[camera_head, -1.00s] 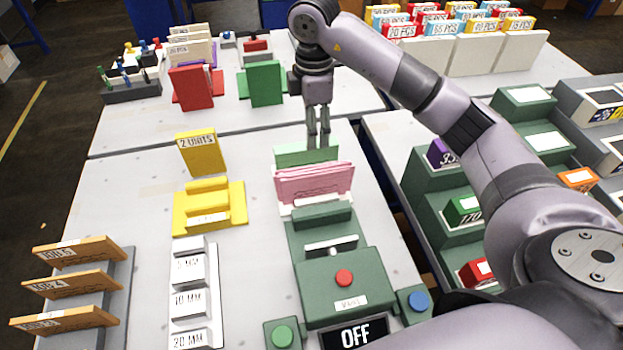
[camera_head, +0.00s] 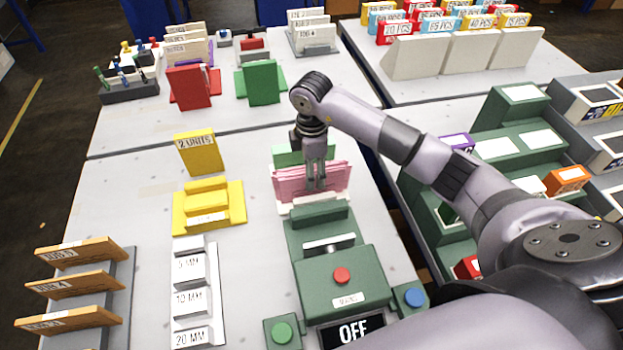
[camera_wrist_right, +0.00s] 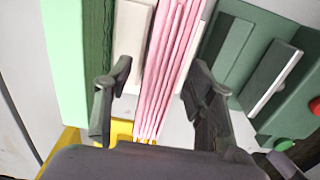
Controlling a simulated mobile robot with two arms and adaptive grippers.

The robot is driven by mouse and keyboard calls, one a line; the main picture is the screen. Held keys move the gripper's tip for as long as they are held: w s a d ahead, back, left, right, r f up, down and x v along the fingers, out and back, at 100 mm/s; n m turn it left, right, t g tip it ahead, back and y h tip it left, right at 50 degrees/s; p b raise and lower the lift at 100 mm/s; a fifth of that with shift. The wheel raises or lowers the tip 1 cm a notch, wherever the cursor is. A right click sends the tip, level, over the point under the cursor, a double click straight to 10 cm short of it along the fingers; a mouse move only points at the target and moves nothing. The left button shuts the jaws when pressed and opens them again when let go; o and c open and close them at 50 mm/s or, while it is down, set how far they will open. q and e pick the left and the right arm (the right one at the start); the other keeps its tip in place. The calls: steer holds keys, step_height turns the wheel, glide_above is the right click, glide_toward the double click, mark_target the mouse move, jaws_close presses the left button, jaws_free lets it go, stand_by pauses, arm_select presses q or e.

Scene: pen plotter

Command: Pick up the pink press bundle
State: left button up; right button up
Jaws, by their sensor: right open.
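The pink press bundle (camera_head: 290,185) is a stack of several thin pink sheets standing on edge at the back of the green press (camera_head: 342,280). My right gripper (camera_head: 316,185) is over the bundle, pointing down, with its fingers in front of the pink sheets in the head view. In the right wrist view the bundle (camera_wrist_right: 172,65) runs between the two open fingers of my right gripper (camera_wrist_right: 155,108). Gaps show on both sides, and neither finger visibly touches it. My left gripper is not in view.
A light green panel (camera_head: 290,154) stands just behind the bundle. A yellow stand (camera_head: 208,207) and a "2 UNITS" block (camera_head: 200,153) are to the left. The press has a red button (camera_head: 341,275) and an "OFF" display (camera_head: 352,332). Bare table lies left of the yellow stand.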

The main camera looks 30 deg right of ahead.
steer(key=shift+f, duration=0.1)
steer(key=shift+c, duration=0.2)
jaws_close()
stand_by(0.4)
